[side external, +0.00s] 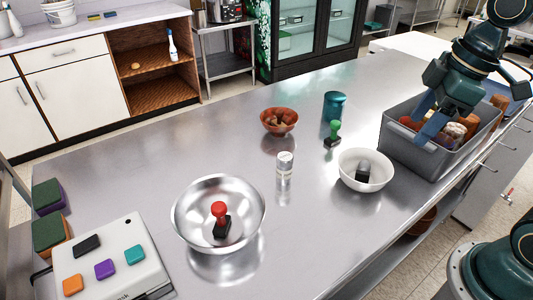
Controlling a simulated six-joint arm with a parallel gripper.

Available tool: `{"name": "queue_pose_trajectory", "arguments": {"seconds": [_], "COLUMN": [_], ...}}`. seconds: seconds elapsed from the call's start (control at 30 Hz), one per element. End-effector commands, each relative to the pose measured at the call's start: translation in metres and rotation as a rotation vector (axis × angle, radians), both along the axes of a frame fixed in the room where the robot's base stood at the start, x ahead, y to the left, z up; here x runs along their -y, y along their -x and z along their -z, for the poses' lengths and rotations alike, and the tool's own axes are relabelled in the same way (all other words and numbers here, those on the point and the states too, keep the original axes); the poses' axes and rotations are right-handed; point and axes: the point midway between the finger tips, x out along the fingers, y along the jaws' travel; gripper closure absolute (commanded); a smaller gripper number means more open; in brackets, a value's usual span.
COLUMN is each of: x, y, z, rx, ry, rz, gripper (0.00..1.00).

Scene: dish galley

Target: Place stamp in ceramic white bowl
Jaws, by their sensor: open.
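The white bowl (384,180) stands on the steel counter, right of centre. A small dark block with a grey upper part (362,173) sits inside it; it may be a stamp. A green-handled stamp (334,132) stands upright on the counter behind the white bowl. A red-handled stamp (220,215) stands inside the large steel bowl (185,228). My gripper (428,119) is open, to the right of the white bowl and over the grey bin. Its blue fingers overlap the bin's left part in the picture, and I see nothing held between them.
The grey bin (408,157) holds jars and other items. A brown bowl (279,126), a teal cup (335,104) and a small clear-and-white container (285,163) stand mid-counter. A white device with coloured buttons (120,275) and sponges (50,232) are at left. The counter's left-rear part is clear.

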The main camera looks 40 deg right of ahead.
Motion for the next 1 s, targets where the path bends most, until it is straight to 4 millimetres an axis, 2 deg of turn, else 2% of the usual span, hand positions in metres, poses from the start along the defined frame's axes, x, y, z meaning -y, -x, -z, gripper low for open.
{"name": "queue_pose_trajectory", "arguments": {"seconds": [0.3,0.5,0.7,1.0], "x": [0.003,0.008,0.011,0.011], "y": [0.042,0.059,0.065,0.065], "z": [-0.009,-0.009,-0.009,-0.009], "rx": [0.129,0.189,0.209,0.209], "ry": [-0.06,-0.114,-0.137,-0.138], "rz": [0.384,0.559,0.626,0.629], "gripper": [0.45,0.45,0.45,0.45]}}
